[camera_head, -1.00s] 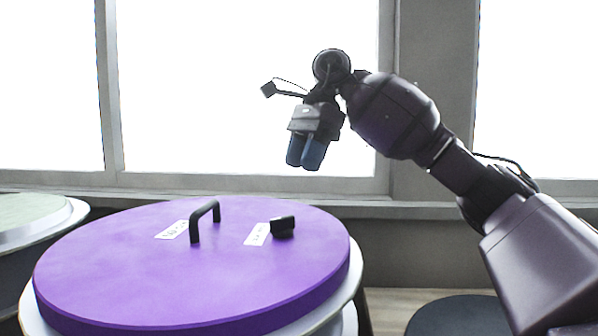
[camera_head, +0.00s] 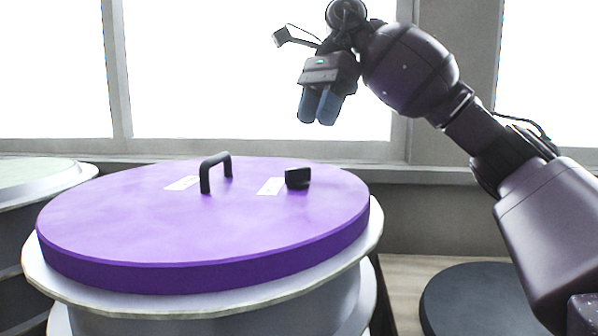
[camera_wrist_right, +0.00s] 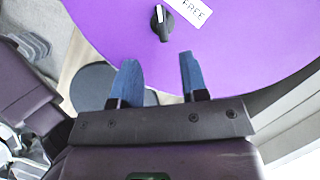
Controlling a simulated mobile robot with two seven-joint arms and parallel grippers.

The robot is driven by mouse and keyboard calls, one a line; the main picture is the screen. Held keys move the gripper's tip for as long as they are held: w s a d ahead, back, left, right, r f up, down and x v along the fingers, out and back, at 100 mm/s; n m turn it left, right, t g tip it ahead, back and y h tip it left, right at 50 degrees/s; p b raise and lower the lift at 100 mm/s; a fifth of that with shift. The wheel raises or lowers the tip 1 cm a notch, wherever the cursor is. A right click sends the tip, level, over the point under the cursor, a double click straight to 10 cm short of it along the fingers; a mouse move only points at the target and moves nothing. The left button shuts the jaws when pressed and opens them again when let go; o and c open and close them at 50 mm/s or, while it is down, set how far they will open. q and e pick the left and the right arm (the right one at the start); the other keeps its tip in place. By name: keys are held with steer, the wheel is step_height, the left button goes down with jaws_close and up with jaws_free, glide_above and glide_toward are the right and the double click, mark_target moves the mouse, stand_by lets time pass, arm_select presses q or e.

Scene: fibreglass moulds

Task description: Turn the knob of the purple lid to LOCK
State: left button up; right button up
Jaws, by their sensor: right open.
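The purple lid (camera_head: 150,225) lies on a pale round mould in the head view. It bears a black arched handle (camera_head: 215,172) and a black knob (camera_head: 298,178) with a white label (camera_head: 271,186) beside it. In the right wrist view the knob (camera_wrist_right: 161,22) has a white pointer line, and the label (camera_wrist_right: 190,8) beside it reads "FREE". The pointer's upper end leans toward the label's left end. My right gripper (camera_head: 317,122) is above the lid, its blue fingers pointing down, apart from the knob. In the right wrist view its fingers (camera_wrist_right: 160,75) are open and empty.
Another round mould (camera_head: 45,180) with a pale top stands at the left. A dark round top (camera_head: 480,300) is at the lower right, near my right arm. A window (camera_head: 200,70) fills the back.

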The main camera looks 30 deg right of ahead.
mark_target(300, 168)
steer(key=b+x, duration=0.1)
steer(key=x, duration=0.8)
steer(key=shift+w+f, duration=0.1)
steer(key=shift+f, duration=0.2)
jaws_close()
